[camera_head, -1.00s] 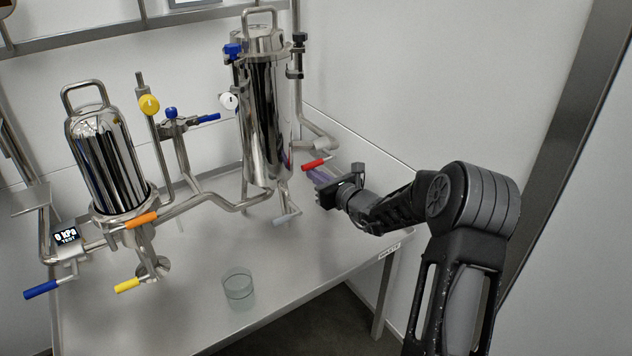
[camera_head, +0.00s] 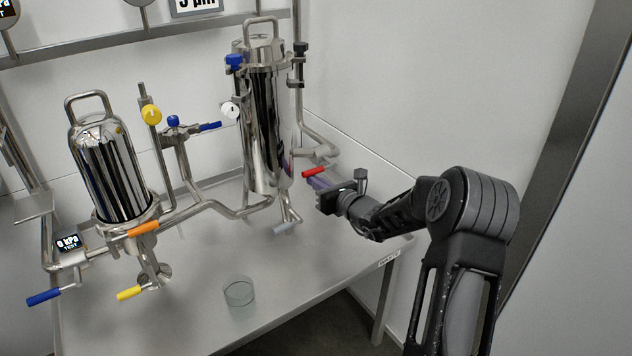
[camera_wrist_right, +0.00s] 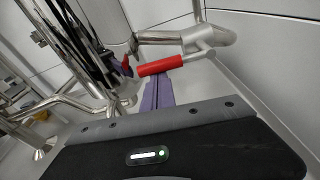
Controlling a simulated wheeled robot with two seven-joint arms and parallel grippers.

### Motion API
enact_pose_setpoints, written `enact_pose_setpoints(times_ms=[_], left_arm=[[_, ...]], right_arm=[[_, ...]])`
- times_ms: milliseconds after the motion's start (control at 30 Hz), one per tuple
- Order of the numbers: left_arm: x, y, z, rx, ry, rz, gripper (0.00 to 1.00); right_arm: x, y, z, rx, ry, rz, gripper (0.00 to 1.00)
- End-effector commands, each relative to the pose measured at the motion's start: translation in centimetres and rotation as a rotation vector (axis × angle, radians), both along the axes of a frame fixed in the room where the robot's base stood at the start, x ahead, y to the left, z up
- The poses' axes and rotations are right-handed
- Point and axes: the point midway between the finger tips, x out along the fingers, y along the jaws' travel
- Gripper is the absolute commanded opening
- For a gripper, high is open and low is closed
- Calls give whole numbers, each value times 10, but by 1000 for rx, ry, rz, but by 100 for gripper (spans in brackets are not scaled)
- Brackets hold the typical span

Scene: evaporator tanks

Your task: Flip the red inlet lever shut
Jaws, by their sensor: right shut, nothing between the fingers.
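The red inlet lever (camera_head: 314,172) sits on the pipe at the right of the tall steel tank (camera_head: 266,125). It points left, toward the tank. My right gripper (camera_head: 314,183) is shut and empty, just below and beside the lever. In the right wrist view the red lever (camera_wrist_right: 160,66) lies across the far end of my purple fingers (camera_wrist_right: 157,92). I cannot tell whether the fingertips touch it. My left gripper is not in view.
A shorter steel tank (camera_head: 108,172) stands at left, with orange (camera_head: 143,228), yellow (camera_head: 129,293) and blue (camera_head: 43,297) levers. A grey lever (camera_head: 285,228) hangs below the tall tank. A glass beaker (camera_head: 239,292) stands near the table's front edge. The wall is close behind.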

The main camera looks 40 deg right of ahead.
Motion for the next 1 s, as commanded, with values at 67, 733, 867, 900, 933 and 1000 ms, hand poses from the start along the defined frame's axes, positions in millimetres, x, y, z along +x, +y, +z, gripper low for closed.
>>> enact_pose_setpoints(times_ms=[67, 733, 867, 900, 933, 1000], left_arm=[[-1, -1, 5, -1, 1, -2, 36], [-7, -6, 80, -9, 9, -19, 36], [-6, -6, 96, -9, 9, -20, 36], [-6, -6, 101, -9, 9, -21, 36], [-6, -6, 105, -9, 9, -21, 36], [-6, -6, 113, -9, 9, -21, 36]], right_arm=[[1, 0, 5, 16, -4, 0, 0], [0, -4, 48, 506, -15, -1, 0], [0, -8, 56, 629, -17, -3, 0], [0, -9, 59, 667, -19, -2, 0], [0, -10, 61, 696, -20, -1, 0], [0, -13, 64, 763, -22, -2, 0]])
